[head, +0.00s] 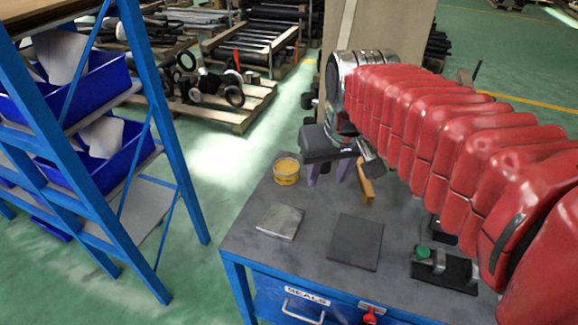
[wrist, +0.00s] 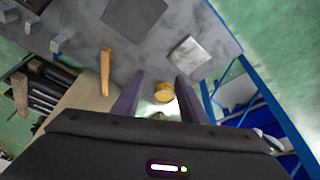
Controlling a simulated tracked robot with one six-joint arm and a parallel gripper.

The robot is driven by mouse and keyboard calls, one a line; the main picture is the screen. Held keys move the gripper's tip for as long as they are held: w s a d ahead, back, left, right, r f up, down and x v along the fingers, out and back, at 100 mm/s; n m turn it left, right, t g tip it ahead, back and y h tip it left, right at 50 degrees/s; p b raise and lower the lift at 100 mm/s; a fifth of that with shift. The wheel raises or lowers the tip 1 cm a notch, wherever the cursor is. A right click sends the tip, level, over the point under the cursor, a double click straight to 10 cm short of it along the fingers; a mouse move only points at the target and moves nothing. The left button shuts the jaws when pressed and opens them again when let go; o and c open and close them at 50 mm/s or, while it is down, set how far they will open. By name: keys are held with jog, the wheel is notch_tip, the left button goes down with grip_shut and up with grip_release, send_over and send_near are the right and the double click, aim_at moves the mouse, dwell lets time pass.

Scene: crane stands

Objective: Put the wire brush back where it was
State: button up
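A narrow wooden thing, which looks like the wire brush (head: 366,184), lies near the far edge of the grey bench top. It also shows in the wrist view (wrist: 105,72), left of my fingers; its bristles cannot be made out. My gripper (head: 328,174) is over the far part of the bench, just left of the brush and right of a yellow tin. In the wrist view my fingers (wrist: 157,95) stand wide apart with nothing held between them. The yellow tin (wrist: 163,92) shows beyond the gap. A dark square mat (head: 356,242) lies bare on the bench.
The yellow-topped tin (head: 286,171) stands near the bench's far left corner. A grey metal plate (head: 280,220) lies left of the mat. A green-knobbed fixture (head: 424,254) is at the right. A blue shelf rack (head: 160,130) with bins stands left, across open floor.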

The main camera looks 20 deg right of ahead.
jog(key=s+a+f+n+t, duration=0.1)
jog(key=s+a+f, duration=0.2)
jog(key=s+a, duration=0.2)
jog(key=shift+s+a+f+t+y, duration=0.15)
jog(key=shift+s+f+t+y, duration=0.2)
jog(key=shift+s, duration=1.5)
